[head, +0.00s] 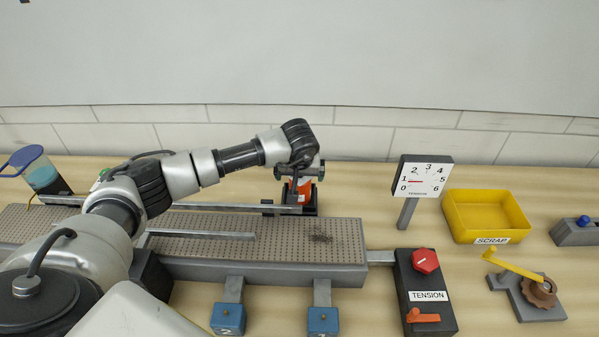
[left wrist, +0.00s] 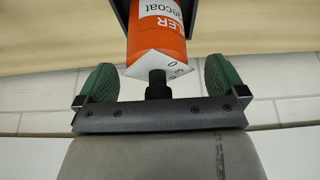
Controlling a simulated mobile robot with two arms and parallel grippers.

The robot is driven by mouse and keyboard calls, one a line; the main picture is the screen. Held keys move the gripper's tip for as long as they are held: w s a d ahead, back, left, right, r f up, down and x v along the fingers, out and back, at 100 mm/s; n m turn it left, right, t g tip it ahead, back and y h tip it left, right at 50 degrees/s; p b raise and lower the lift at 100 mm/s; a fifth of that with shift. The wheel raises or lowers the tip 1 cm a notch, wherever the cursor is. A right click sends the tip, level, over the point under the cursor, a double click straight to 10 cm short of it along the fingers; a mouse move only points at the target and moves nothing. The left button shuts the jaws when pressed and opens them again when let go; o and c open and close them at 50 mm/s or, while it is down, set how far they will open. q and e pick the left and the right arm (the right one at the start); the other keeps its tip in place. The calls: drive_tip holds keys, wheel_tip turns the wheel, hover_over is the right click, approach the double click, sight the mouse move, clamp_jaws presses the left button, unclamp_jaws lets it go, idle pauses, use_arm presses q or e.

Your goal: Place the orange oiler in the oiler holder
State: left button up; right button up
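The orange oiler (head: 303,190) with a white label stands in a dark holder (head: 311,207) behind the belt's far right end. In the left wrist view the oiler (left wrist: 160,40) appears inverted, with its black nozzle toward my gripper. Dark holder walls (left wrist: 191,15) show at both sides of its far end. My left gripper (head: 302,172) is above the oiler and partly hides it in the head view. Its green finger pads (left wrist: 160,85) are spread wide on either side of the nozzle, apart from the oiler. My right gripper is not in view.
The perforated conveyor (head: 270,235) lies in front, with a rail (head: 225,208) along its far side. A tension gauge (head: 423,177), yellow scrap tray (head: 485,212), tension box (head: 427,295) and crank (head: 527,290) stand right. A blue-lidded cup (head: 40,172) is far left.

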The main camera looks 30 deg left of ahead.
use_arm(q)
drive_tip(key=b+v, duration=0.4)
drive_tip(key=v, duration=0.8)
idle(0.4)
